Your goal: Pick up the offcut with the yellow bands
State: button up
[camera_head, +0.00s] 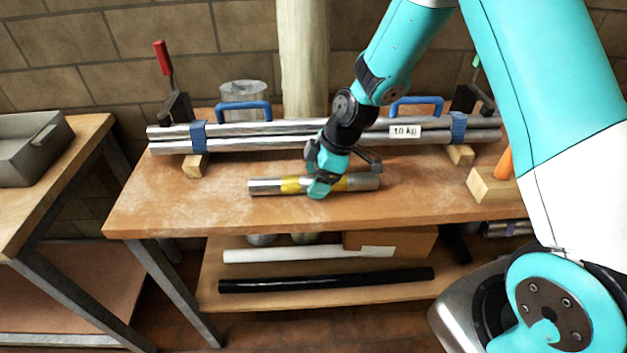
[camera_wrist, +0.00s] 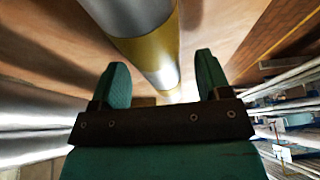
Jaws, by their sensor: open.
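The offcut is a short silver tube (camera_head: 265,187) with yellow bands, lying on the wooden bench in front of the longer tubes. My gripper (camera_head: 320,188) is over its middle and hides part of it in the head view. In the wrist view, the offcut (camera_wrist: 163,74) runs from the top edge down into the gap between the two green fingers of my gripper (camera_wrist: 162,80). A yellow band (camera_wrist: 148,48) shows just beyond the fingertips. The fingers are apart, with no visible contact on the tube. I cannot tell how deep it sits between them.
Behind the offcut, a bundle of long silver tubes (camera_head: 250,139) with blue straps and a "10 kg" label (camera_head: 405,131) rests on wooden blocks. A red-handled clamp (camera_head: 165,70) stands back left. A wooden block (camera_head: 490,187) is at right. The front left bench top (camera_head: 170,205) is clear.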

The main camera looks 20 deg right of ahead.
jog(key=shift+w+a+f, duration=0.1)
jog(key=shift+a+f, duration=0.1)
jog(key=shift+f, duration=0.2)
jog(key=shift+c, duration=0.4)
jog(key=c, duration=1)
jog(key=shift+c, duration=0.2)
